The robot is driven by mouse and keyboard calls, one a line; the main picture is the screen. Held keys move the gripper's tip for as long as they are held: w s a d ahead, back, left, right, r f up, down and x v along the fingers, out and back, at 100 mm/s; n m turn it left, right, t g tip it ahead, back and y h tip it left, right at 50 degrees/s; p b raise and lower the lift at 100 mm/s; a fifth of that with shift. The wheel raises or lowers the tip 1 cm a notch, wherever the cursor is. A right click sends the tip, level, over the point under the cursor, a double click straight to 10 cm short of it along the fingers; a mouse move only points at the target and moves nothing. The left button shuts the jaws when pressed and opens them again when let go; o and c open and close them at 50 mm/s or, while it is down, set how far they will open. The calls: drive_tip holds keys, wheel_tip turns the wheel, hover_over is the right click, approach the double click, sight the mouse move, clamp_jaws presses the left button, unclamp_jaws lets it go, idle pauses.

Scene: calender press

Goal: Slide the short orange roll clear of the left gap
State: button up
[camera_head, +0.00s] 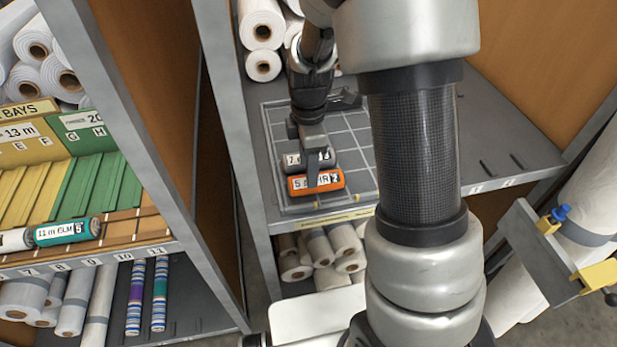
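The short orange roll (332,181) lies crosswise at the front of a grey grid-marked tray (360,141) on the middle shelf. Its white label is partly hidden by my gripper. A short grey roll (293,161) with a white label lies right behind it. My gripper (312,183) points down over both rolls, and one dark finger crosses the front of the orange roll's label. I cannot tell whether the finger touches it, and the other finger is hidden. I cannot make out which opening is the left gap.
White rolls (262,25) are stacked behind the tray and more lie below the shelf. The shelf right of my arm (500,130) is mostly clear, with short dark slots.

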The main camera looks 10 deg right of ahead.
drive_tip(key=shift+f, duration=2.35)
drive_tip(key=c, duration=0.8)
drive_tip(key=shift+d+r, duration=0.1)
drive_tip(key=shift+d, duration=4.9)
drive_tip(key=shift+c, duration=0.2)
drive_tip(key=shift+d, duration=3.05)
